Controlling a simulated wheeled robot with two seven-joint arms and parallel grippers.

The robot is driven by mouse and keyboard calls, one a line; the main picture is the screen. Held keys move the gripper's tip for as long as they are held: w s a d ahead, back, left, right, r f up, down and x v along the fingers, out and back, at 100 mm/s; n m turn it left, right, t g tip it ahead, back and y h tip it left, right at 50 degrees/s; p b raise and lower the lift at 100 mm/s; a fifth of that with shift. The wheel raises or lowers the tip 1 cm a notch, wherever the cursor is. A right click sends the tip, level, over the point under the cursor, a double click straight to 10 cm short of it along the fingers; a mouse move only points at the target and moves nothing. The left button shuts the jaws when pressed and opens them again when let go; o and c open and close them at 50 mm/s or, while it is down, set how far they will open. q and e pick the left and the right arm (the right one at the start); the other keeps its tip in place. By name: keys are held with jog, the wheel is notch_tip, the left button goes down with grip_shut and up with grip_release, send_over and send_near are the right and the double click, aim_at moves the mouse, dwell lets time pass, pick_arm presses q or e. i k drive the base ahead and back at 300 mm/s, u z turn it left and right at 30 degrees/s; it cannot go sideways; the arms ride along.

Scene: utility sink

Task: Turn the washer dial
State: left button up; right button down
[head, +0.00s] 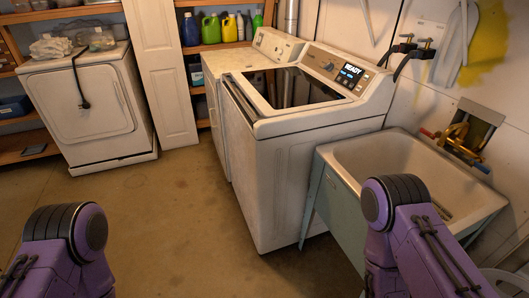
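A white top-loading washer (300,165) stands in the middle of the head view, its dark lid (290,88) closed. Its slanted control panel at the back has a lit display (350,72) reading "READY". A small round dial (328,66) appears just left of the display; its setting is too small to read. Both of my purple arms show only as links at the bottom left and bottom right, well short of the dial. Neither gripper is in the picture.
A utility sink (410,170) stands close to the washer's right, with brass taps (462,135) on the wall. A second white machine (225,65) is left of the washer. Another appliance (85,105) stands at the far left. The floor in front is clear.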

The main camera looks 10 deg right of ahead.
aim_at(329, 67)
jog(key=u, duration=0.35)
jog(key=k, duration=0.8)
jog(key=u, duration=0.85)
jog(key=i, duration=1.25)
jog(key=z, duration=0.45)
jog(key=i, duration=0.8)
jog(key=z, duration=1.3)
jog(key=i, duration=0.55)
jog(key=z, duration=3.35)
jog(key=k, duration=0.8)
jog(key=z, duration=0.05)
